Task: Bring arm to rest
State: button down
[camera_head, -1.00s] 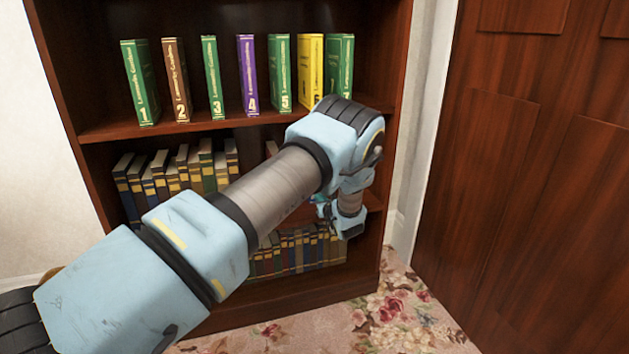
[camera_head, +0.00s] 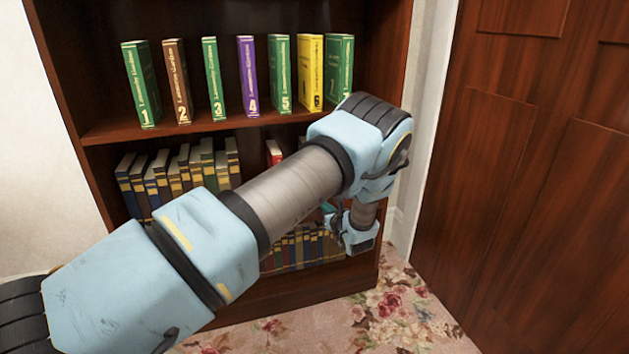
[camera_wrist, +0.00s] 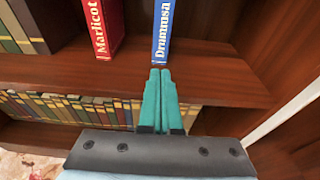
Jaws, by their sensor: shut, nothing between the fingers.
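My gripper (camera_wrist: 160,100) shows in the wrist view with its two teal fingers side by side, shut and empty. It points at the front of the bookcase's middle shelf (camera_wrist: 215,75). A blue book (camera_wrist: 162,32) marked "Drumrusa" stands upright just beyond the fingertips, and a red book (camera_wrist: 101,30) stands to its left. I cannot tell whether the fingertips touch the shelf edge. In the head view my arm reaches across the bookcase to its right side, and my arm hides most of the gripper.
On the upper shelf (camera_head: 105,130) stand several numbered books, such as the purple book (camera_head: 247,75) and the yellow book (camera_head: 310,72). A brown door (camera_head: 530,180) is close on the right. Flowered carpet (camera_head: 400,305) lies in front of the bookcase.

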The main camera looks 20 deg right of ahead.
dwell(0.3)
jog(key=w+a+r+n+g+y, duration=0.1)
jog(key=w+a+r+n+y, duration=0.15)
jog(key=a, duration=0.45)
jog(key=w+a+r+n+g+y, duration=0.1)
jog(key=w+a+r+n+y, duration=0.1)
jog(key=a+n+y, duration=0.3)
jog(key=s+a+r+n+g, duration=0.2)
jog(key=a+n+g, duration=0.15)
jog(key=a, duration=0.45)
jog(key=s+a+r+n+g+y, duration=0.1)
jog(key=s+a+r+n+g, duration=0.1)
jog(key=a+n, duration=0.35)
jog(key=s+a+r+n+g, duration=0.2)
jog(key=s+a+g, duration=0.1)
jog(key=a, duration=0.6)
jog(key=s+a+r+n+g+h, duration=0.25)
jog(key=s+a+r+n, duration=0.25)
jog(key=s+n, duration=0.4)
jog(key=s+a+r+n+g+h, duration=0.1)
jog(key=s+a+r+n+h, duration=0.4)
jog(key=s+n, duration=0.45)
notch_tip(320, 180, up, 22)
jog(key=p, duration=2.2)
jog(key=shift+a+m+y+p, duration=0.25)
jog(key=shift+m+y+p, duration=0.05)
jog(key=shift+m+p, duration=0.1)
